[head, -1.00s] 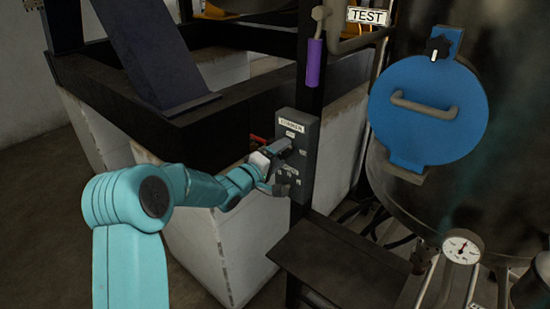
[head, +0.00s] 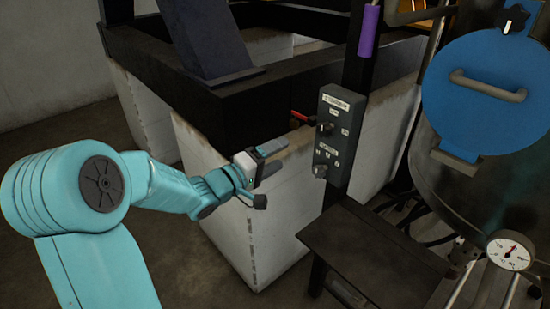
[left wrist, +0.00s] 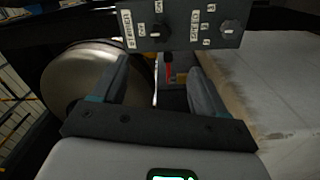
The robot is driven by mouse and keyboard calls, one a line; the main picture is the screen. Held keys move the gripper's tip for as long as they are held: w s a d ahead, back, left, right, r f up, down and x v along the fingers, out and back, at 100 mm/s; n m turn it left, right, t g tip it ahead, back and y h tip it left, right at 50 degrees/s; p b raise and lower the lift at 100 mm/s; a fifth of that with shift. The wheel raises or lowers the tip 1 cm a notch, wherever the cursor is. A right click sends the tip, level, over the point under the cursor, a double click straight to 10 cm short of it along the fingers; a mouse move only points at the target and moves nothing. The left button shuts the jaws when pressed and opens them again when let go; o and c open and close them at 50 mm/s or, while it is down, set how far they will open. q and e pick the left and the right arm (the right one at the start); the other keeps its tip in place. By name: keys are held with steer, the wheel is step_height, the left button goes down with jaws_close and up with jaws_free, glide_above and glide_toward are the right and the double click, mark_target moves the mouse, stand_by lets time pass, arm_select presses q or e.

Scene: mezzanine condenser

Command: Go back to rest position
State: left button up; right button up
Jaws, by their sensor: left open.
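My left gripper (head: 270,170) is open and empty in the head view, in front of the pale block and to the left of the grey control panel (head: 339,130). A clear gap lies between its fingers and the panel. In the left wrist view its two fingers (left wrist: 158,92) stand apart with nothing between them, and the panel (left wrist: 185,22) with its labels and two dark knobs is ahead at the top. My right gripper is not in view.
A blue round hatch (head: 482,95) with a handle is at right on a dark tank. A gauge (head: 510,250) and a dark bench (head: 345,245) stand below. A red-handled part (head: 302,117) is left of the panel. A pale block (head: 235,225) with dark beams fills the middle.

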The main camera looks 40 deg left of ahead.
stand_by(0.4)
arm_select(q)
steer(key=w+d+f+g+h, duration=0.2)
steer(key=w+d+f+h, duration=0.2)
steer(key=d+f, duration=0.65)
steer(key=s+d+f+m+g, duration=0.1)
steer(key=d+f+g, duration=0.2)
steer(key=d+f, duration=0.45)
steer(key=s+d+f+g, duration=0.2)
steer(key=d+f, duration=0.4)
steer(key=f, duration=0.2)
steer(key=s+d+f+m+g, duration=0.2)
steer(key=s+f+m+g, duration=0.3)
steer(key=s, duration=0.5)
steer(key=s+d+f+m+g+y, duration=0.1)
steer(key=s+d+f+m+g, duration=0.2)
steer(key=s+f, duration=0.6)
steer(key=s+m+g, duration=0.1)
steer(key=m+g, duration=0.1)
steer(key=m, duration=0.1)
steer(key=shift+s+d+g, duration=0.2)
steer(key=shift+d+g, duration=0.1)
steer(key=shift+d, duration=0.05)
